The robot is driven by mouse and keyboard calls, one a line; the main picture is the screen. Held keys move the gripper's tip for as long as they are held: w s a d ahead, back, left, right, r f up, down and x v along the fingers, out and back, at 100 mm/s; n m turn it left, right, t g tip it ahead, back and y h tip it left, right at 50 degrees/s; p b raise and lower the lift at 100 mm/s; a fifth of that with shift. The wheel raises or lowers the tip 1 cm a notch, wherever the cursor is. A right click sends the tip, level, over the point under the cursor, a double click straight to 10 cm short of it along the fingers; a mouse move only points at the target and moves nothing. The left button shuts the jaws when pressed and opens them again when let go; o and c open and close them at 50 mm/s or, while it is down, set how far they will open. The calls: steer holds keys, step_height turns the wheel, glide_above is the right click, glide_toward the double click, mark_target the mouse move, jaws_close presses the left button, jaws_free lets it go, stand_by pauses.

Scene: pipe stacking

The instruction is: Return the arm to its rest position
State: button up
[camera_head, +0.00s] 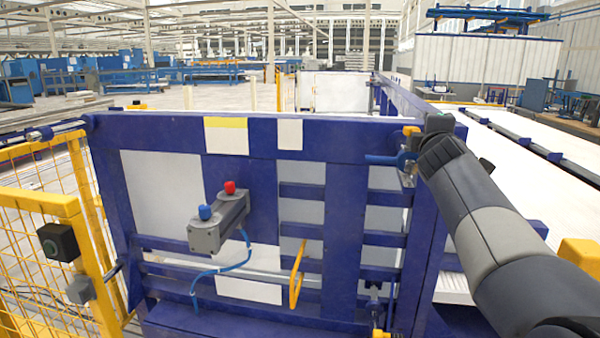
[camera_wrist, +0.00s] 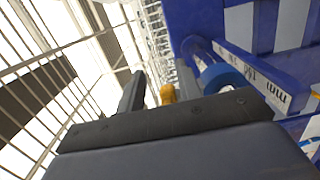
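My arm (camera_head: 478,220) reaches from the lower right corner up to the right end of the large blue frame in the head view. Its wrist bends at the top, and my gripper is mostly hidden behind it, close to the frame's right post. In the wrist view the dark gripper body (camera_wrist: 170,128) fills the bottom, with one dark finger (camera_wrist: 132,93) rising at the left. A blue round part (camera_wrist: 222,75) and an orange part (camera_wrist: 167,93) show just beyond the gripper body.
The blue frame (camera_head: 341,220) stands directly ahead, carrying a grey control box (camera_head: 218,224) with red and blue buttons. A yellow mesh fence (camera_head: 62,205) is at the left. A white-topped conveyor (camera_head: 520,150) runs behind my arm. An orange loop (camera_head: 297,275) hangs on the frame.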

steer(key=shift+w+d+r+n+t+y+p, duration=0.15)
steer(key=shift+n+y+p, duration=0.5)
steer(key=shift+p, duration=1.3)
steer(key=shift+w+d+n+t+y+p, duration=0.15)
steer(key=shift+n+y+p, duration=0.2)
steer(key=shift+y+p, duration=1.1)
steer(key=shift+w+d+r+n+t+y+p, duration=0.15)
steer(key=shift+n+p, duration=0.35)
steer(key=shift+p, duration=1.95)
steer(key=shift+w+f+n+y+p, duration=0.15)
steer(key=shift+n+y+p, duration=0.1)
steer(key=shift+y+p, duration=0.3)
steer(key=shift+f+n+y+p, duration=0.15)
steer(key=shift+n+y+p, duration=0.2)
steer(key=shift+p, duration=0.3)
steer(key=shift+a+r, duration=0.1)
